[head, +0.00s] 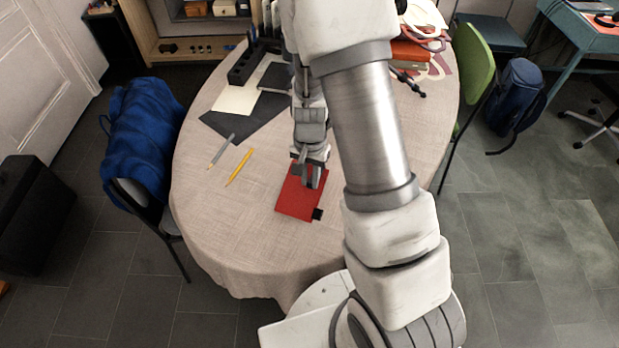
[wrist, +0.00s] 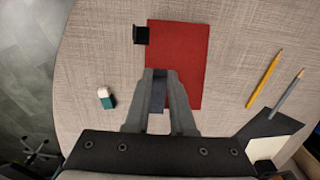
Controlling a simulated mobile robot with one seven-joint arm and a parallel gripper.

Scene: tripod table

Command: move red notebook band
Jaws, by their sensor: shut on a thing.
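The red notebook (head: 293,202) lies on the cloth-covered round table (head: 232,265), near its front. A small black tab (head: 317,214) sits at its front right corner. In the wrist view, the red notebook (wrist: 187,60) runs up and down the picture, with the black tab (wrist: 141,35) at its upper left edge. The fingers hide what exactly is pinched. I cannot see any gap under the notebook.
A yellow pencil (head: 239,167) and a grey pencil (head: 221,151) lie left of the notebook. A dark folder (head: 240,128) lies behind them. A white and green eraser (wrist: 106,98) shows in the wrist view. Red books (head: 410,52) are at the back right. The front cloth is clear.

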